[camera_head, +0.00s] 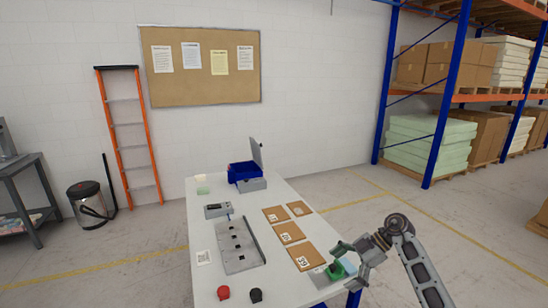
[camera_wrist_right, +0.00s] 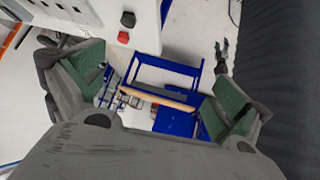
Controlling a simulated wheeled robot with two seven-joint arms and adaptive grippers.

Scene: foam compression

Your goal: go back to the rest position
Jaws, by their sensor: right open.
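My right gripper (camera_head: 341,260) is beside the front right corner of the white table (camera_head: 206,284), with green pads on its fingers. In the right wrist view its fingers (camera_wrist_right: 155,96) are wide apart with nothing held between them. Behind them show a blue frame (camera_wrist_right: 165,64) and a wooden-coloured bar (camera_wrist_right: 158,98), at a distance. My left gripper is not in the head view. A small dark claw-like shape (camera_wrist_right: 221,52) in the wrist view may be it, but its jaws are too small to read.
The table bears brown cards (camera_head: 289,233), a grey plate (camera_head: 238,246), a blue bin (camera_head: 240,171), and red (camera_head: 223,292) and black (camera_head: 256,295) knobs at its front. A rack (camera_head: 436,130) stands back right. Floor right of the table is open.

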